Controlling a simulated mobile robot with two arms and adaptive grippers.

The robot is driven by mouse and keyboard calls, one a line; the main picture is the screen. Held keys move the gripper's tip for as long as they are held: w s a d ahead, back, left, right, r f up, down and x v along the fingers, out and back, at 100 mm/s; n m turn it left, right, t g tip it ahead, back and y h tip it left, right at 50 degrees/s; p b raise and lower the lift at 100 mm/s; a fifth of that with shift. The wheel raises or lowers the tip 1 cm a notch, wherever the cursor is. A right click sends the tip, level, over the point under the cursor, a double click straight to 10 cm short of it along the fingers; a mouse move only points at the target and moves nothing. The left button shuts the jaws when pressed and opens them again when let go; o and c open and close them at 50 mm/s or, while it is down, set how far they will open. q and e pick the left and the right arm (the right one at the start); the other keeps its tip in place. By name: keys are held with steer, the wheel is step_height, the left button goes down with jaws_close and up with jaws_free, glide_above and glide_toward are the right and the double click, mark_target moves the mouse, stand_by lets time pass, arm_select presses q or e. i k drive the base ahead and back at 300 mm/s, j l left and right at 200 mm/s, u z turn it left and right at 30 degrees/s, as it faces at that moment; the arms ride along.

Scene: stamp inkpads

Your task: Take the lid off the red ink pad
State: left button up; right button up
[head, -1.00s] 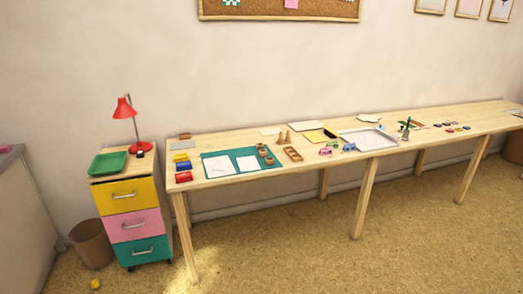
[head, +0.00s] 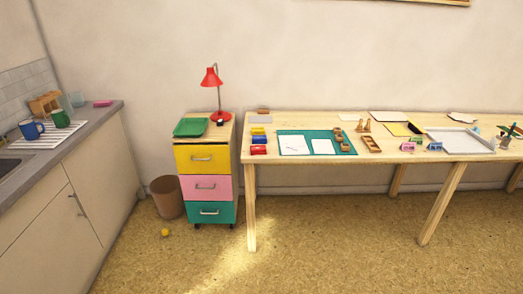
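The red ink pad (head: 259,150) lies near the front left corner of the long wooden table (head: 400,154). It is the front one of a short column, with a blue pad (head: 259,140) and a yellow pad (head: 258,131) behind it. It is small at this distance, and I cannot tell whether its lid is on. Neither of my grippers is in view.
A drawer cabinet (head: 202,185) with a green tray (head: 190,127) and red lamp (head: 213,92) stands left of the table. A bin (head: 167,197) and a yellow ball (head: 165,232) are on the floor. A kitchen counter (head: 75,135) is at left. The floor ahead is clear.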

mark_target(256, 149)
steer(key=i+l+z, duration=0.1)
steer(key=i, duration=0.45)
steer(key=i+l+z, duration=0.15)
steer(key=i, duration=0.45)
steer(key=l, duration=0.1)
